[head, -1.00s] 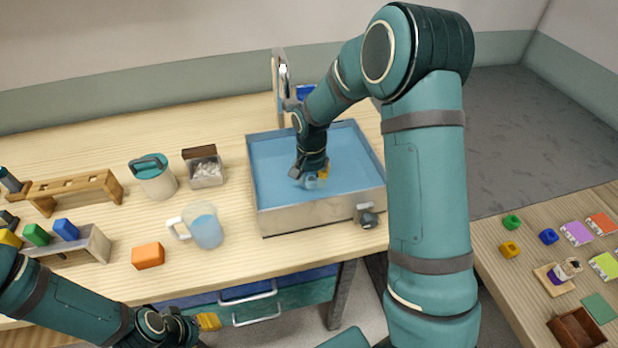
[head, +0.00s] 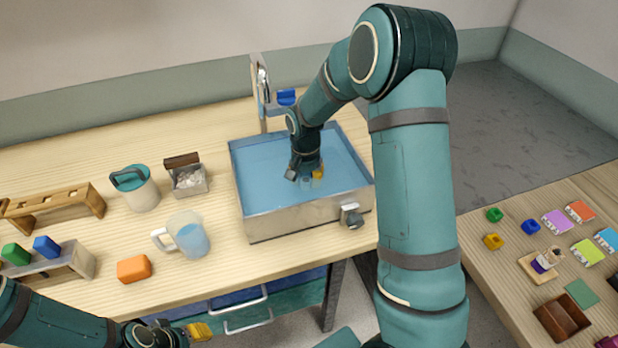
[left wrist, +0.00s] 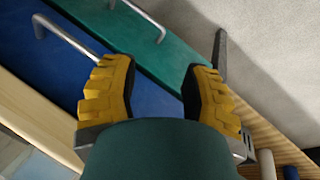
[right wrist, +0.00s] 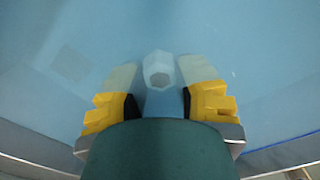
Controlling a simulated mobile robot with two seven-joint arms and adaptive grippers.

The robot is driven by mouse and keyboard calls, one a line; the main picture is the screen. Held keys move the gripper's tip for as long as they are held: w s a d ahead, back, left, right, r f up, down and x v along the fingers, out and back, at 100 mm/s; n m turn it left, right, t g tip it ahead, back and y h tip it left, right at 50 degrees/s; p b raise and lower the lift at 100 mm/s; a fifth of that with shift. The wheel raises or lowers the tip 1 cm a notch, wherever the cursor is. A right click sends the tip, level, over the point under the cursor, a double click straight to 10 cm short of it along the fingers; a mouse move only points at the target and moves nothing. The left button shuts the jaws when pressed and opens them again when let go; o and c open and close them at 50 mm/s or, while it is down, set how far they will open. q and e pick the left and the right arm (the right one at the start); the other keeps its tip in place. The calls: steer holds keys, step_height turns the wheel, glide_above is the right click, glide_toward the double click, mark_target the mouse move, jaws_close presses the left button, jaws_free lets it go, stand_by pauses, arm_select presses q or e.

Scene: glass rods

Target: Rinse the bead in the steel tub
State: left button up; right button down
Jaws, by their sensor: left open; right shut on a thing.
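The steel tub (head: 310,218) stands on the table, filled with blue water. My right gripper (head: 312,180) reaches down into the tub, its fingertips at or under the water. In the right wrist view the right gripper (right wrist: 158,85) is shut on a pale, see-through, six-sided bead (right wrist: 158,70), held between pale, blurred fingertips. In the head view the bead is too small and hidden to make out clearly. My left gripper (head: 198,331) is open and empty in front of the table; its spread yellow fingers show in the left wrist view (left wrist: 158,85).
A glass jug of water (head: 186,238), an orange block (head: 134,268), a lidded pot (head: 137,190) and a small box of white pieces (head: 188,181) stand left of the tub. A tap (head: 262,85) rises behind it. Blue and green drawers (left wrist: 130,50) lie before my left gripper.

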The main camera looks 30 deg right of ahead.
steer(key=shift+w+a, duration=0.25)
steer(key=shift+a, duration=0.7)
steer(key=shift+w+a, duration=0.2)
steer(key=shift+a, duration=0.75)
arm_select(q)
steer(key=shift+r, duration=0.1)
arm_select(e)
steer(key=shift+s+d, duration=0.2)
steer(key=shift+d, duration=0.6)
steer(key=shift+s+d, duration=0.2)
steer(key=shift+d, duration=0.65)
steer(key=shift+s+d, duration=0.2)
steer(key=shift+d, duration=0.6)
step_height(320, 180, up, 9)
steer(key=p, duration=0.6)
steer(key=shift+f+p, duration=0.2)
steer(key=shift+p, duration=0.1)
arm_select(q)
step_height(320, 180, up, 8)
steer(key=w+p, duration=0.1)
steer(key=w, duration=0.1)
steer(key=shift+a+r+t+p, duration=0.2)
steer(key=shift+a+t+p, duration=0.05)
steer(key=shift+t+p, duration=0.1)
arm_select(e)
steer(key=shift+r, duration=1.2)
steer(key=shift+r, duration=0.15)
